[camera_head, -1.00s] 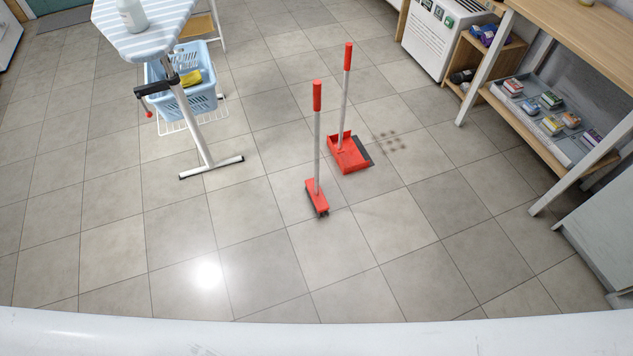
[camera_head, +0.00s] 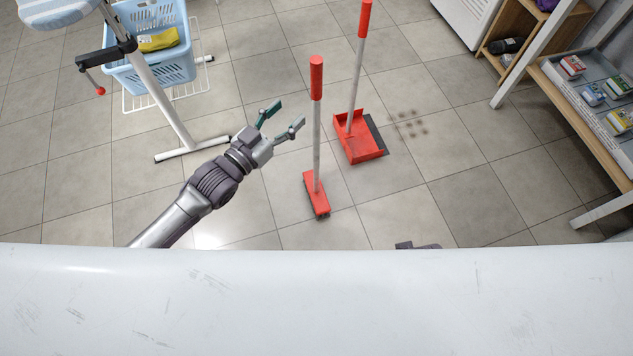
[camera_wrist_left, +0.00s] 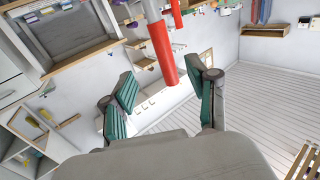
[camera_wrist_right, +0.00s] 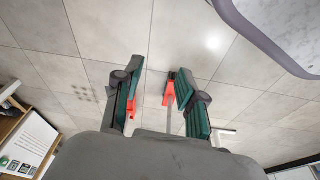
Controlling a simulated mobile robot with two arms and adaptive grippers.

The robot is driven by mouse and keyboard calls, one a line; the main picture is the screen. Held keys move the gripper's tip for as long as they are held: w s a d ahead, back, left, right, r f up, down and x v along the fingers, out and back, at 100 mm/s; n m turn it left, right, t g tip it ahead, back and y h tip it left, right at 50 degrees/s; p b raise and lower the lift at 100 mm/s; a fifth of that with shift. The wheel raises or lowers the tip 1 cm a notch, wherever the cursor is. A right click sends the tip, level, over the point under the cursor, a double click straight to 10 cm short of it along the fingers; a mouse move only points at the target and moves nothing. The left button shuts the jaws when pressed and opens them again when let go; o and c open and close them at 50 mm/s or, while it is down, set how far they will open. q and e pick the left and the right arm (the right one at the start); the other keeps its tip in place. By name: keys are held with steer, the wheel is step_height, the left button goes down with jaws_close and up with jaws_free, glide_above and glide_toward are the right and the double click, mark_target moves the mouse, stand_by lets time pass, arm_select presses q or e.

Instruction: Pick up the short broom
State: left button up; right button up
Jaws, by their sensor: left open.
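The short broom stands upright on the tiles, with a red head (camera_head: 317,195), grey pole and red grip (camera_head: 316,78). In the head view my left gripper (camera_head: 285,117) is open, left of the pole and apart from it. In the left wrist view the broom's red grip (camera_wrist_left: 161,52) shows between the spread fingers (camera_wrist_left: 163,92), seemingly beyond them. My right gripper is mostly hidden behind my white body; a dark bit of that arm shows at its edge. In the right wrist view its fingers (camera_wrist_right: 155,85) are apart, with the broom head (camera_wrist_right: 169,90) far below.
A red dustpan (camera_head: 360,148) with its own upright handle stands just right of the broom. A blue basket (camera_head: 150,65) and ironing-board leg are at left. A wooden shelf (camera_head: 590,110) stands at right. Dark spots (camera_head: 408,124) mark the floor; the tiles in front are clear.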

mark_target(312, 86)
arm_select(q)
steer(key=x, duration=0.6)
steer(key=shift+b, duration=0.35)
steer(key=x, duration=0.3)
steer(key=b+x, duration=0.1)
steer(key=shift+w+d+r, duration=0.1)
steer(key=shift+w+r, duration=0.2)
steer(key=shift+w, duration=0.05)
steer(key=shift+w+d, duration=0.3)
steer(key=shift+w, duration=0.05)
jaws_close()
steer(key=shift+r, duration=0.15)
arm_select(e)
step_height(312, 86, up, 7)
steer(key=w, duration=0.1)
